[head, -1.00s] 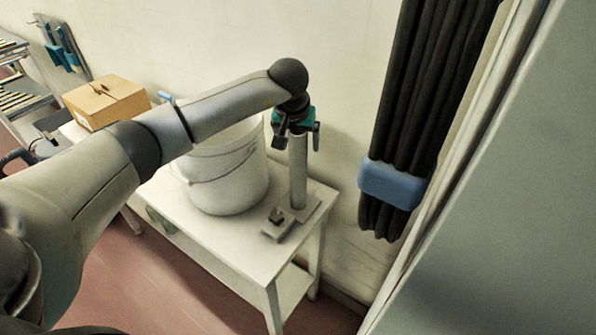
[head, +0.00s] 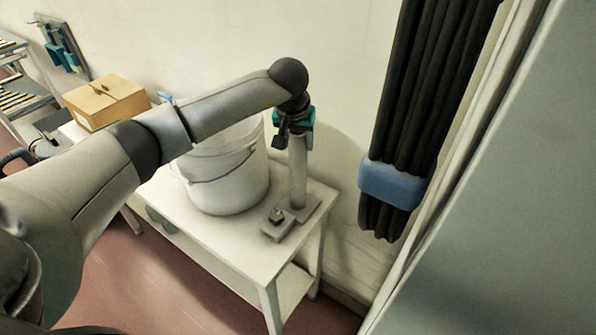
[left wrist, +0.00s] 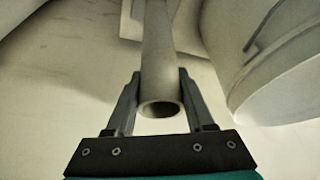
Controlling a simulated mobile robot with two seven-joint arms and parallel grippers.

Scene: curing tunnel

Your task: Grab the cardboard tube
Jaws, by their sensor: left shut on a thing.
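The cardboard tube (head: 298,176) is a pale grey-beige cylinder standing upright on the white table, beside the white bucket. My left gripper (head: 295,138) is at the tube's upper end, coming from above. In the left wrist view the tube (left wrist: 160,55) runs away from the camera with its open end nearest. The two dark fingers of my left gripper (left wrist: 159,90) are shut on the tube, one on each side near that end. My right gripper is not in view.
The white bucket (head: 228,185) stands close left of the tube on the white table (head: 215,235). A small grey block (head: 277,224) lies by the tube's foot. A cardboard box (head: 105,102) is further left. Dark hanging strips with a blue band (head: 390,184) are on the right.

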